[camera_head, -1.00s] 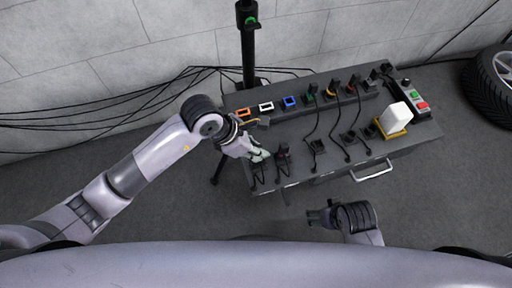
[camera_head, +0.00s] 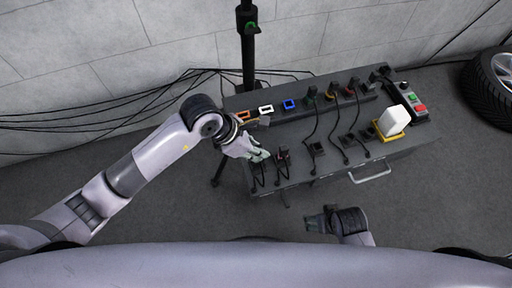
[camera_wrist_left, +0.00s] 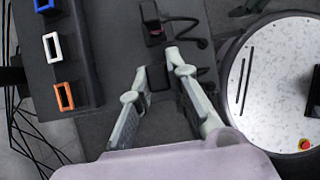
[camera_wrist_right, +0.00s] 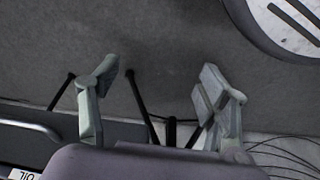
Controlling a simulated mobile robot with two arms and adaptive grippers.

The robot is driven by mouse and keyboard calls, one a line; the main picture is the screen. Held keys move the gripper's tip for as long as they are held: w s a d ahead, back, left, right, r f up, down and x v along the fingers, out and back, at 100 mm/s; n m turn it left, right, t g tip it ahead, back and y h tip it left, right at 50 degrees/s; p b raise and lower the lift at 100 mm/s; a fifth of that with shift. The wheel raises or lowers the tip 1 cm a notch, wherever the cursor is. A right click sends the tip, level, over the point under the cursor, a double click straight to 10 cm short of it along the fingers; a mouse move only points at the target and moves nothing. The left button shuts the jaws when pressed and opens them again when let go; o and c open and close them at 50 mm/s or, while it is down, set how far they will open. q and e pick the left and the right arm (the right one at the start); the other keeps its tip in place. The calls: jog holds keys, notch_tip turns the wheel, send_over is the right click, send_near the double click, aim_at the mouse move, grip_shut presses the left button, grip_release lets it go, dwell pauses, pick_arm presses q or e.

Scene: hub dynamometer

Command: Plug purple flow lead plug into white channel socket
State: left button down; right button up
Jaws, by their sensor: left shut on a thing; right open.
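My left gripper (camera_head: 260,156) is at the near left corner of the bench top. In the left wrist view its fingers (camera_wrist_left: 158,73) are shut on a dark plug (camera_wrist_left: 158,79), partly hidden between them. No purple marking shows on it, so I cannot tell its colour. The white channel socket (camera_head: 266,109) is in the back row, between the orange and blue ones; it also shows in the left wrist view (camera_wrist_left: 52,47), apart from the gripper. My right gripper (camera_head: 314,218) is open and empty in front of the bench; its spread fingers show in the right wrist view (camera_wrist_right: 160,80).
Orange socket (camera_head: 243,115) and blue socket (camera_head: 289,103) flank the white one. A red-marked plug (camera_head: 282,152) stands close right of my left gripper. Several plugged leads cross the bench (camera_head: 220,104). A white block (camera_head: 394,119) sits on a yellow base at right.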

pick_arm(q)
jog(key=shift+r, duration=0.3)
jog(key=shift+r+p, duration=0.45)
jog(key=shift+p, duration=0.1)
jog(key=shift+r+p, duration=0.35)
jog(key=shift+r, duration=0.45)
pick_arm(e)
notch_tip(320, 180, down, 7)
jog(key=s, duration=0.2)
jog(key=shift+s+d+f, duration=0.15)
jog(key=shift+s+f, duration=0.05)
jog(key=shift+s, duration=0.15)
pick_arm(q)
jog(key=shift+w, duration=0.1)
pick_arm(e)
jog(key=shift+s+g, duration=0.1)
jog(key=shift+g, duration=0.2)
